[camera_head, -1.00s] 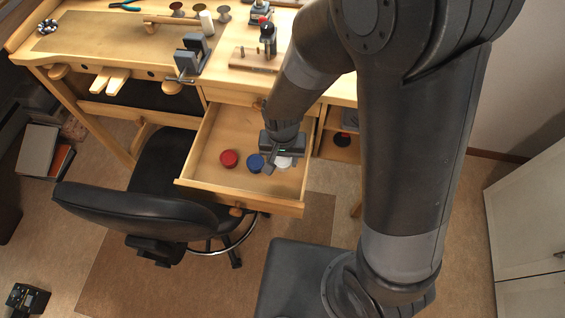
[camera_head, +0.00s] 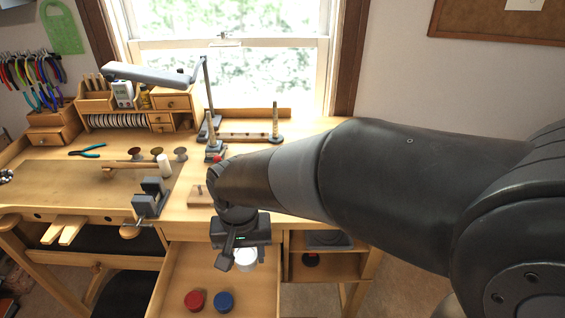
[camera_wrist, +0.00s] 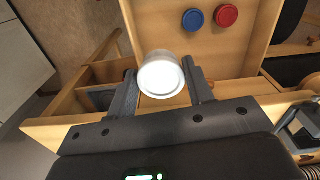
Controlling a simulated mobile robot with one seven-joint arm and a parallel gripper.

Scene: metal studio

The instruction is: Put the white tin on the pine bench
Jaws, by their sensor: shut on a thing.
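The white tin (camera_head: 245,259) is held between the fingers of my gripper (camera_head: 236,258), above the open drawer. In the wrist view the white tin (camera_wrist: 161,76) sits between the two fingertips of my gripper (camera_wrist: 165,88), its round pale top facing the camera. The pine bench (camera_head: 95,190) stands behind the drawer, and its bare top shows at left and around the tools. My arm hides part of the bench top at right.
The open drawer (camera_head: 178,272) holds a red tin (camera_head: 195,300) and a blue tin (camera_head: 224,301). A vise (camera_head: 150,197) is at the bench's front edge. A wooden block (camera_head: 200,196), a lamp (camera_head: 150,76) and small drawers (camera_head: 162,118) stand on the bench. A side shelf (camera_head: 318,268) is right of the drawer.

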